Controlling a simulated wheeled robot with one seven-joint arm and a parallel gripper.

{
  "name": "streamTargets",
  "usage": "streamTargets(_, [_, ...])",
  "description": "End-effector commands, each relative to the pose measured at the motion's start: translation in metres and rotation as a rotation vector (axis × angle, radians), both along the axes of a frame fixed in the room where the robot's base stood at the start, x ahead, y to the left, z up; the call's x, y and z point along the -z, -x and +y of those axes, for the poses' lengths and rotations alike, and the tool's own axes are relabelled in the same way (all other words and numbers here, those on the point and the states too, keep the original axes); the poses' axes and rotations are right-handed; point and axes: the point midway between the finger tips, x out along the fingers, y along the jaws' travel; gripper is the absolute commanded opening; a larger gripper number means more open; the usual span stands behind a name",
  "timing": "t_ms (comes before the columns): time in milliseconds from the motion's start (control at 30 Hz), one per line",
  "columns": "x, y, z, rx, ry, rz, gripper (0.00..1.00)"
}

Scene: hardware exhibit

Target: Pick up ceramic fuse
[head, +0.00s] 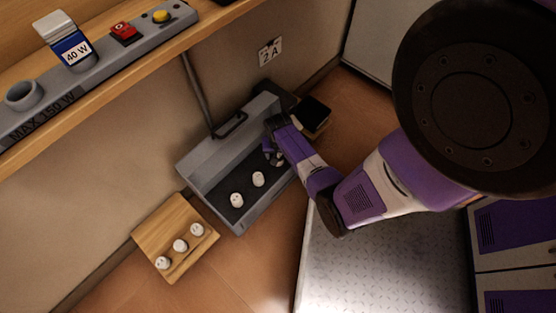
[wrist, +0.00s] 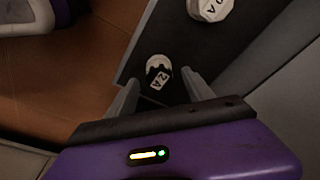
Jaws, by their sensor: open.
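White ceramic fuses (head: 237,200) and (head: 258,179) stand on the dark floor of an open grey metal box (head: 212,166). My gripper (head: 272,157) reaches down into the box's right end, where the fingers partly hide what is there. In the wrist view, a white fuse marked 2A (wrist: 158,72) shows between the two spread fingertips of my gripper (wrist: 160,80). The fingers stand apart from each other, one on each side of it; I cannot tell whether either touches it. Another 2A fuse (wrist: 211,8) is at the top, cut by the frame.
A wooden block (head: 160,216) with three white fuses lies left of the box. A shelf (head: 105,75) with a "40 W" item and buttons is above. A dark box (head: 314,113) stands right of the grey box.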

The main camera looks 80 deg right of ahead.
Motion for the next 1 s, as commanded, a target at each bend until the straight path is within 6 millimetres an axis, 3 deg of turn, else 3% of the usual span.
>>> streamTargets(33, [0.013,-0.0001,-0.0018,0.002,0.0,0.0,0.61])
streamTargets(100, [0.0201,-0.0002,-0.0031,0.002,0.0,0.0,0.61])
streamTargets(367, [0.0212,-0.0005,-0.0034,0.0,0.001,0.0,0.61])
streamTargets(700, [0.0211,-0.0006,-0.0032,0.0,0.001,0.0,0.0])
streamTargets(1000, [0.0188,-0.0007,-0.0034,0.0,0.001,0.0,0.0])
